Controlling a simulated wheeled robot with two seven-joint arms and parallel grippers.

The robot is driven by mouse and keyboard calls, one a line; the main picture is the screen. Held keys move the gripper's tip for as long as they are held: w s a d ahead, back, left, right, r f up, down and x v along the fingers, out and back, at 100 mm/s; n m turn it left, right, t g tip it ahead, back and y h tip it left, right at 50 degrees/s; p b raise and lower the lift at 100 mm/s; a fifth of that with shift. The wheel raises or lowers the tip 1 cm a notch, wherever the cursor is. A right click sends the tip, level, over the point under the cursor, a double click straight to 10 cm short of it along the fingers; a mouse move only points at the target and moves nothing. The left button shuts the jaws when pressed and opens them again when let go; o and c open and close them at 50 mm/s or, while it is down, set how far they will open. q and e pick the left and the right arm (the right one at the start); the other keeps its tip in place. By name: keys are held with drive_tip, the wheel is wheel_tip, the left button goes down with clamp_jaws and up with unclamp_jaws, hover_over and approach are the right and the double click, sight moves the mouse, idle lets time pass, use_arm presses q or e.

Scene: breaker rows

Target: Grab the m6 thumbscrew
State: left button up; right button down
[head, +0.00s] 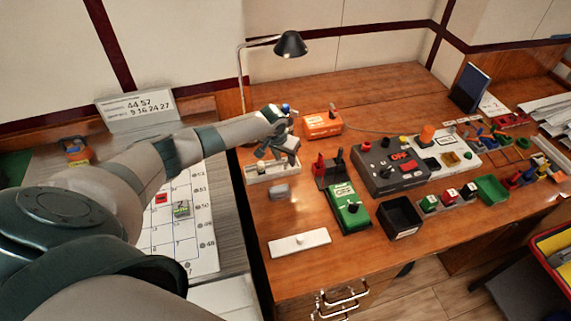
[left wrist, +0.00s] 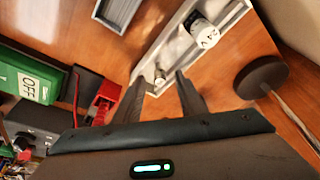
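A small metallic piece (left wrist: 160,76), which looks like the m6 thumbscrew, stands in a narrow white tray (left wrist: 150,62) in the left wrist view. The white tray (head: 257,176) also shows in the head view at the back left of the desk; the arm hides part of it and I cannot make out the thumbscrew there. My left gripper (left wrist: 162,84) is open, with its fingers pointing at the tray on either side of the small piece and nothing clearly held. In the head view my left gripper (head: 280,152) is just above the tray. My right gripper is not in view.
A white cylinder marked 24V (left wrist: 204,32) lies in the same tray. The lamp base (left wrist: 262,78) stands close beside it. A red-and-black block (head: 328,171) and a green OFF box (head: 347,207) sit to the right. Bare desk (head: 262,215) lies in front.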

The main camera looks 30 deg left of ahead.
sight(285, 161)
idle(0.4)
use_arm(q)
clamp_jaws()
wheel_tip(285, 161, up, 10)
drive_tip(key=b, duration=0.3)
idle(0.4)
idle(0.4)
